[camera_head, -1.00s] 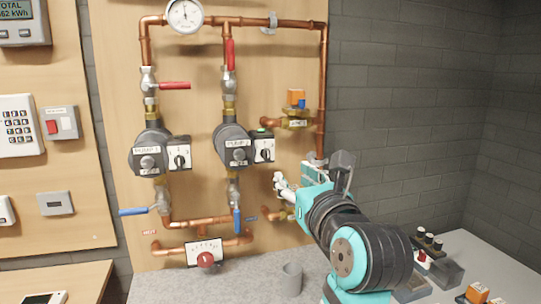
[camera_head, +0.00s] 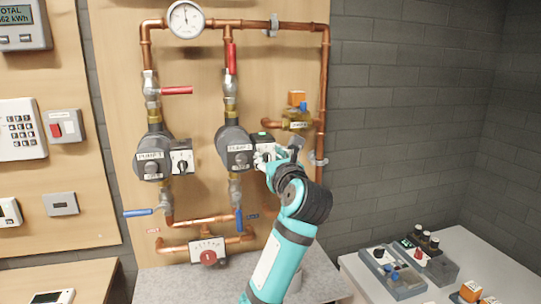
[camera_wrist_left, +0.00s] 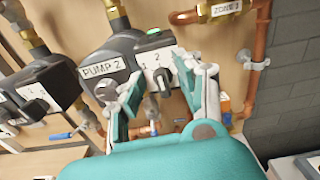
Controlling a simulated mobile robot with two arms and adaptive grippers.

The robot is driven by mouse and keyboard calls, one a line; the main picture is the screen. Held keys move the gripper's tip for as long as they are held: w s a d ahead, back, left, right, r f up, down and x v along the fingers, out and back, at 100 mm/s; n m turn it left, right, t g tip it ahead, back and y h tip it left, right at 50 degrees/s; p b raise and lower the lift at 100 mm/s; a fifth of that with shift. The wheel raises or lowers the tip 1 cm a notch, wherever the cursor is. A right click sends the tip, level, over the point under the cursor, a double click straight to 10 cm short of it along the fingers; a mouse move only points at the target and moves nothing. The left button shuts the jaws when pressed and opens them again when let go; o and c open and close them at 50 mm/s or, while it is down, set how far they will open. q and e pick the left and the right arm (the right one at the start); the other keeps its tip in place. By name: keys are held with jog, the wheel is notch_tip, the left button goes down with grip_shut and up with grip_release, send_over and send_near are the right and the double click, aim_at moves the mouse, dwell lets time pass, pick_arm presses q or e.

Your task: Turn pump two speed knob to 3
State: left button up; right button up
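Pump two (camera_head: 233,143) is a dark round pump on the wooden panel, labelled PUMP 2. Its white control face, with a green light on top, also shows in the left wrist view (camera_wrist_left: 152,60). The black speed knob (camera_wrist_left: 163,78) sits on that face, with the marks 1 and 2 readable above it. My left gripper (camera_head: 266,160) is at the control face; in the left wrist view (camera_wrist_left: 157,72) its fingers are apart, one on each side of the knob. Contact and the knob's exact setting cannot be told. My right gripper is not in view.
Pump one (camera_head: 152,158), with its own knob, is to the left. Copper pipes, a red-handled valve (camera_head: 232,58) and a blue-handled valve (camera_head: 239,220) surround pump two. The Zone valve (camera_head: 297,118) is just right and above. A grey table (camera_head: 420,285) holds devices at the lower right.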

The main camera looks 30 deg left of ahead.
pick_arm(q)
grip_shut()
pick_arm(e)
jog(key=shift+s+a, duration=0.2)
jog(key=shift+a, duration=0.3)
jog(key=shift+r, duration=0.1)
